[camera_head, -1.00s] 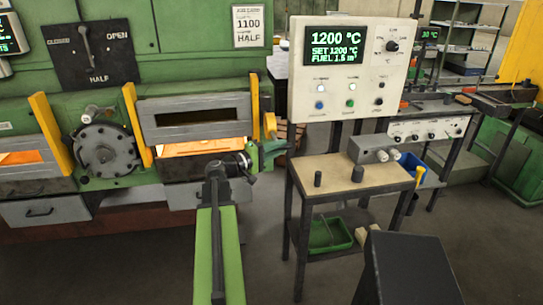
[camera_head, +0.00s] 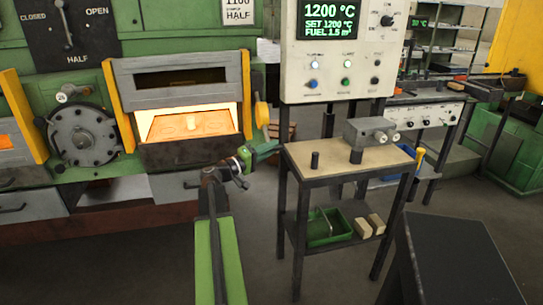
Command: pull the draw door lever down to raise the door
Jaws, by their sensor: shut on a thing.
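The draw door (camera_head: 180,68) is a grey panel with a dark slot, between two yellow guides. It stands raised, with a bright orange opening below it. A pale, glowing piece (camera_head: 191,123) shows inside the opening. My gripper (camera_head: 264,149), with green jaws, is to the right of and slightly below the opening. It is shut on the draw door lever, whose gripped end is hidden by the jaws. A yellow rounded part (camera_head: 261,112) sits just above the jaws, beside the right guide; I cannot tell whether it belongs to the lever.
A control panel (camera_head: 336,68) reading 1200 °C stands to the right, above a small table (camera_head: 330,184) with dark blocks and a grey box (camera_head: 370,131). Floor shows between furnace and table.

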